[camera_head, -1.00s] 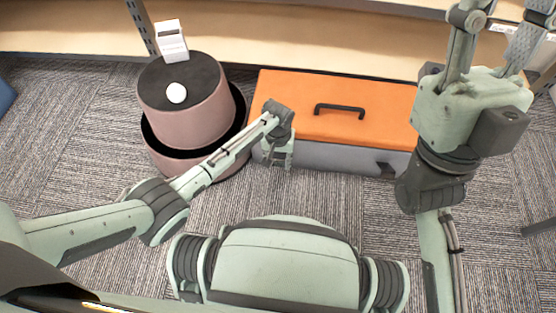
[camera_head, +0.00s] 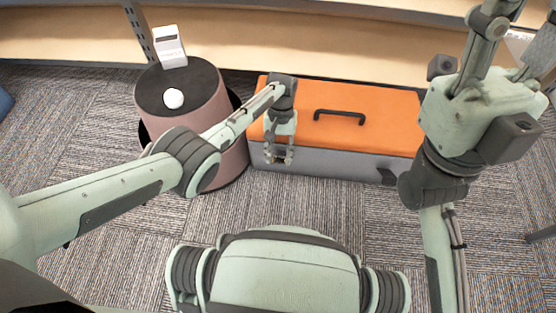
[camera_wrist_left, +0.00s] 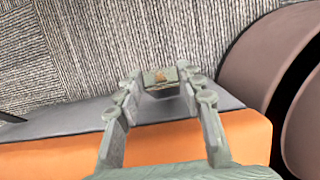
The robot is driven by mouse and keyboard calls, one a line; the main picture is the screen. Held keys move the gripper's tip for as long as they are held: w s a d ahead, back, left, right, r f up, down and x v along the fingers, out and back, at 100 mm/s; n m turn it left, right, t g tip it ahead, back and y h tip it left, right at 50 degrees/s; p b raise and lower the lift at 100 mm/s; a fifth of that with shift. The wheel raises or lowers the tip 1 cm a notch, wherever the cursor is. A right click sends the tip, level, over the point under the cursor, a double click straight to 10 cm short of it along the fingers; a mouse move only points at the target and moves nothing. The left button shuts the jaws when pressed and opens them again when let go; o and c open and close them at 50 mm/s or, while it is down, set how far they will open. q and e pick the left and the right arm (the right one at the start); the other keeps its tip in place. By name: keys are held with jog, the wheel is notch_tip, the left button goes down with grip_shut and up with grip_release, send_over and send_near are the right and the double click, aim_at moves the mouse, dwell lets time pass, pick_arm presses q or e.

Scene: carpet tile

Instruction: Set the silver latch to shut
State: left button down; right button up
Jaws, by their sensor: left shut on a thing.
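An orange-lidded grey toolbox (camera_head: 390,108) stands on the carpet with its lid down and a black handle on top. My left gripper (camera_head: 279,155) reaches down over the left part of its front edge. In the left wrist view the fingers of my left gripper (camera_wrist_left: 160,80) come together just beyond the grey front edge of the toolbox (camera_wrist_left: 60,122).
A round pinkish container (camera_head: 215,110) with a dark top stands close to the toolbox's left, bearing a white ball (camera_head: 174,98) and a white box (camera_head: 170,47). A wooden shelf (camera_head: 320,58) runs behind. Carpet in front is free.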

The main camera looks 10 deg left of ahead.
pick_arm(q)
jog(key=shift+w+r, duration=0.3)
jog(key=shift+w, duration=0.35)
jog(key=shift+w+r, duration=0.25)
jog(key=shift+w, duration=0.5)
jog(key=c, duration=1)
grip_release()
jog(key=shift+f, duration=0.1)
jog(key=shift+o, duration=0.2)
jog(key=v, duration=1.2)
jog(key=shift+s, duration=0.3)
